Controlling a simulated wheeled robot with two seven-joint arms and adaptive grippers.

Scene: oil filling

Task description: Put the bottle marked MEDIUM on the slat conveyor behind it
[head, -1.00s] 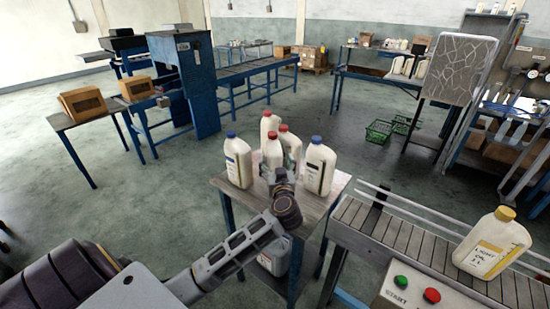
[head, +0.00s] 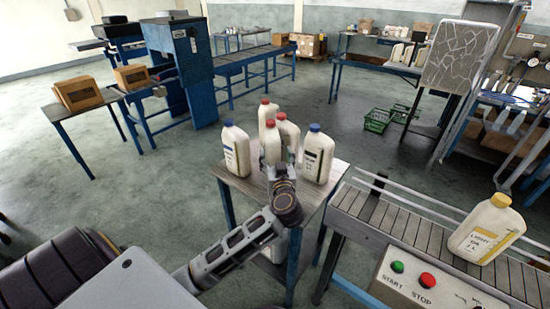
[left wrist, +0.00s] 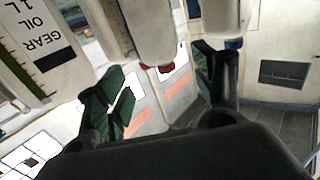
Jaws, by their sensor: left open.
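Several white oil bottles stand on a small wood-topped table (head: 232,180). Two have blue caps: a left bottle (head: 237,152) and a right bottle (head: 318,160). The others have red caps, among them a front bottle (head: 271,150) and one just behind it (head: 288,136). No MEDIUM label is readable. The slat conveyor (head: 385,218) is at right. My left gripper (head: 281,172) is at the red-capped bottles, partly hiding the front one. In the left wrist view its green-padded fingers (left wrist: 162,85) are apart, with a red-capped bottle (left wrist: 150,35) beyond. My right gripper is out of view.
A yellow-capped LIGHT OIL bottle (head: 487,229) stands on the conveyor, by guide rails (head: 405,202) and a START/STOP panel (head: 420,285). A GEAR OIL bottle (left wrist: 35,50) is close in the left wrist view. The aisle floor (head: 345,125) behind the table is largely clear.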

